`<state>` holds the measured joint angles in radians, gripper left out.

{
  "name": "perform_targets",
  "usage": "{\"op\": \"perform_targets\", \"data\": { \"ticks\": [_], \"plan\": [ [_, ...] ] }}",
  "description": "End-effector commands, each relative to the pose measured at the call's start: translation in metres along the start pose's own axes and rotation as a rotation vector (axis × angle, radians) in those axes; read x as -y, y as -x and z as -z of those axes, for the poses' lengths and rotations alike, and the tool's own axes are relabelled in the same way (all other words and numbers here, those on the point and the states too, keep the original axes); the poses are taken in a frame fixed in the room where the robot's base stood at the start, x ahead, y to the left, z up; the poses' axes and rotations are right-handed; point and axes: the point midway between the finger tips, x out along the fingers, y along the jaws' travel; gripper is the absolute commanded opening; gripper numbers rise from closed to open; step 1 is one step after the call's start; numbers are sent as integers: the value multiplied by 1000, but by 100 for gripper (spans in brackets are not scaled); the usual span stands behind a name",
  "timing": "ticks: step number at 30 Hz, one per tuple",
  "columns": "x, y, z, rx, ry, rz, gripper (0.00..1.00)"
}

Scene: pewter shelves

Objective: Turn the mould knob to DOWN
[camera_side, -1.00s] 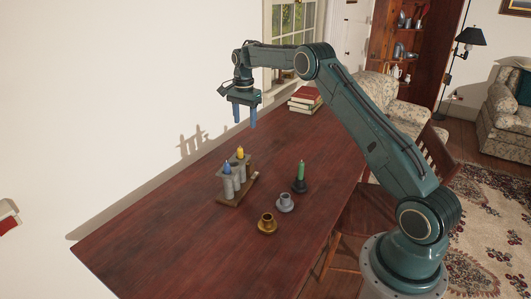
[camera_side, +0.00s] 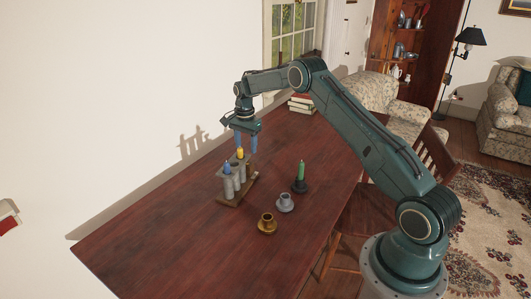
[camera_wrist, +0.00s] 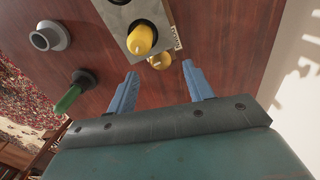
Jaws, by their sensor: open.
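The candle mould (camera_side: 232,184) is a set of grey tubes on a wooden base on the table. A blue candle (camera_side: 227,167) and a yellow candle (camera_side: 240,153) stick up from it. In the wrist view the mould's grey top (camera_wrist: 118,17) shows with the yellow candle (camera_wrist: 142,38) end-on. A yellowish round part (camera_wrist: 160,61), possibly the knob, shows just past it, beside a small pale lettered strip (camera_wrist: 177,38). I cannot read the lettering or tell the knob's setting. My gripper (camera_side: 246,146) is open and empty, pointing down above the mould's far end, with its blue fingers apart.
A grey candle holder (camera_side: 285,203), a brass holder (camera_side: 267,224) and a dark holder (camera_side: 300,187) with a green candle (camera_side: 301,170) stand right of the mould. Books (camera_side: 302,103) lie at the table's far end. The near table is clear. A white wall runs along the left.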

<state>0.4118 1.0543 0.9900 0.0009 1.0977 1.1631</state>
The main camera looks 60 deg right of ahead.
Motion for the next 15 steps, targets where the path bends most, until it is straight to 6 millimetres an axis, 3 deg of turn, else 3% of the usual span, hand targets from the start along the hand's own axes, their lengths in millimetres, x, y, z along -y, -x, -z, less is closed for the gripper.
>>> {"op": "perform_targets", "data": {
  "ticks": [6, 15],
  "plan": [
    [0, -26, 0, 0, 0, -1, 52],
    [0, -37, 0, -1, 0, 1, 52]
  ]
}}
